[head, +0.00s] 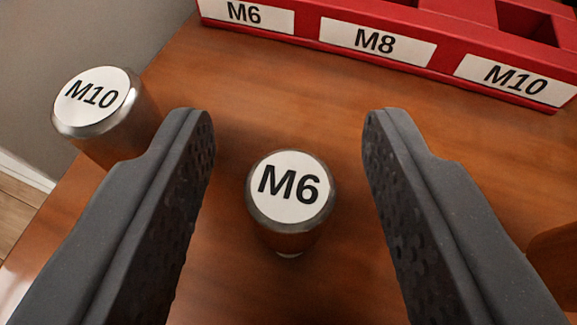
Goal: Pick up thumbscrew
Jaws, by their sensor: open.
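A metal thumbscrew labelled M6 (290,190) stands on the brown wooden table, its round white top facing me. My gripper (287,135) is open, with one dark grey finger to the left of the M6 thumbscrew and one to the right. Neither finger touches it, and there is a gap on both sides. A second metal thumbscrew labelled M10 (97,103) stands at the left, outside the left finger, which hides part of its lower side.
A red tray (450,55) with compartments labelled M6, M8 and M10 lies along the back right. The wooden table (270,100) is bare between the tray and the M6 thumbscrew. The table's edge runs down the left. A brown object (556,265) is partly visible at the right edge.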

